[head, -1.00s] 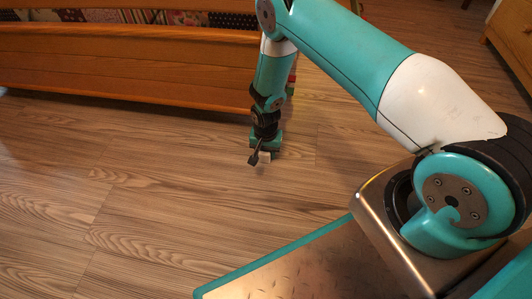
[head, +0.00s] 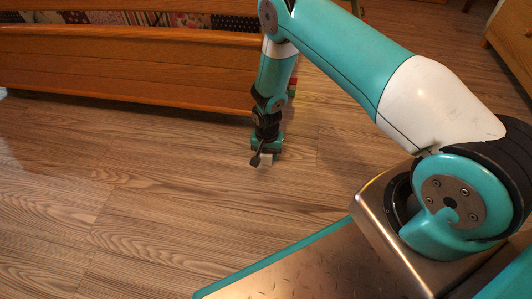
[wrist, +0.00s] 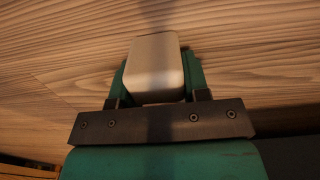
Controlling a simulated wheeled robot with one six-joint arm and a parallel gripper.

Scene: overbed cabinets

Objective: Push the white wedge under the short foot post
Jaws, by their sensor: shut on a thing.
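My gripper (head: 264,159) is low over the floor, in front of the right end of the wooden bed. In the wrist view my gripper (wrist: 157,92) has its two green fingers on either side of the white wedge (wrist: 155,66), shut on it. The wedge shows as a pale block with rounded corners, and its slope cannot be made out. The short foot post cannot be made out; my arm covers the bed's right end.
The bed's wooden side board (head: 130,65) runs across the upper left, with a patchwork cover (head: 130,18) behind it. A wooden cabinet (head: 512,45) stands at the upper right. The wooden floor (head: 140,210) around my gripper is clear.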

